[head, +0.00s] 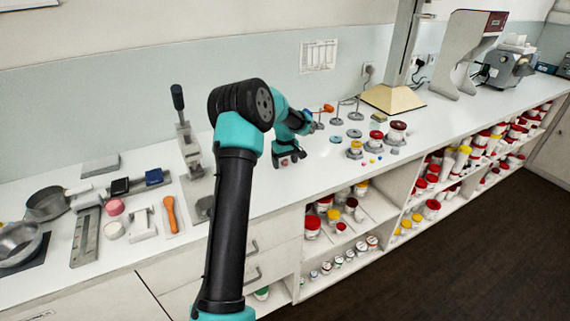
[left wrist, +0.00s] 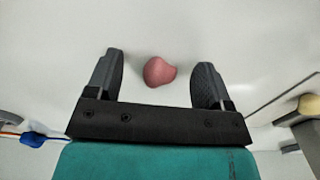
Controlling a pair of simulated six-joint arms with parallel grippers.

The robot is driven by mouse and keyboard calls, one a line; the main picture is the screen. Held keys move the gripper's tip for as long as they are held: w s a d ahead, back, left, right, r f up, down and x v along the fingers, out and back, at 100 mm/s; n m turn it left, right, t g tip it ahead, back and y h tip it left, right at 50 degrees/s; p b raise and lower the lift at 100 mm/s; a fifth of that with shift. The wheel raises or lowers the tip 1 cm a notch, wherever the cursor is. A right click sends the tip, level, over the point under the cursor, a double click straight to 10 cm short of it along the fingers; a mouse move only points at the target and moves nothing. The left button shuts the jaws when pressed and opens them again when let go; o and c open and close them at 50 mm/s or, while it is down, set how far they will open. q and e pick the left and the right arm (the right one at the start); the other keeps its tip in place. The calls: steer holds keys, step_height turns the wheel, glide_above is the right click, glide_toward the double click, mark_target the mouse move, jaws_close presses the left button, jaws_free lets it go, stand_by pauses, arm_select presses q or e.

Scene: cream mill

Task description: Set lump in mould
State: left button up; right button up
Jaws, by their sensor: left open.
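A pink, rounded, slightly uneven lump (left wrist: 159,71) lies on the white worktop in the left wrist view. My left gripper (left wrist: 160,72) is open, with one finger on each side of the lump. A gap shows between the lump and each finger; I cannot tell the height of the fingertips above the worktop. In the head view my left gripper (head: 290,158) is over the middle of the bench, and a small reddish patch shows at it. I cannot pick out the mould for certain. My right gripper is not in view.
At the left are pans (head: 46,204), a pink round piece (head: 115,207), an orange-handled tool (head: 170,213) and a lever press (head: 188,142). Small stands, discs and red-lidded jars (head: 397,132) are right of my gripper. Bare worktop lies in front of it.

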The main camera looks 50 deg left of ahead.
mark_target(285, 159)
arm_select(q)
steer(key=shift+c, duration=0.4)
steer(key=c, duration=1)
steer(key=shift+r, duration=0.15)
steer(key=shift+r, duration=1.35)
steer(key=shift+d+r, duration=0.1)
steer(key=shift+r, duration=0.25)
steer(key=s+d, duration=0.3)
steer(key=d, duration=0.1)
steer(key=s+d+r, duration=0.1)
steer(key=s+d, duration=0.6)
steer(key=d, duration=0.1)
steer(key=shift+s+r, duration=0.15)
steer(key=shift+s, duration=0.1)
